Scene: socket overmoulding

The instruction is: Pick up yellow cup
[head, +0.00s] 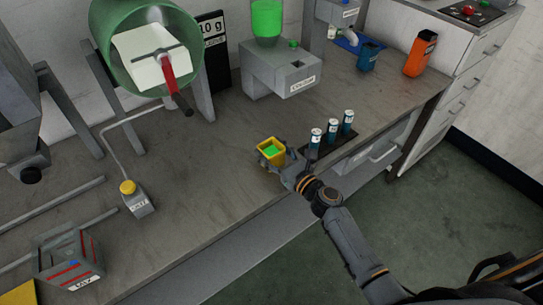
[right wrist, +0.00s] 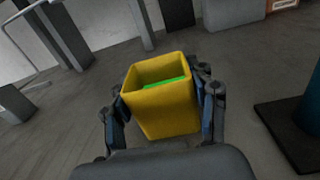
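The yellow cup (head: 264,158) is a square, tapered container with green contents, near the front edge of the bench. My right gripper (head: 274,159) reaches it from the lower right. In the right wrist view the cup (right wrist: 162,112) sits between the two fingers of the right gripper (right wrist: 163,100). The fingers lie against its opposite sides, close to the rim, so the gripper looks shut on it. The cup's base is partly hidden, and I cannot tell whether it touches the bench. My left gripper is not in view.
Several blue cylinders (head: 331,131) stand on a dark tray (head: 331,158) just right of the cup. A grey dispenser (head: 278,70) with a green tank stands behind. A green drum (head: 104,35) is at back left. Bare bench lies left of the cup.

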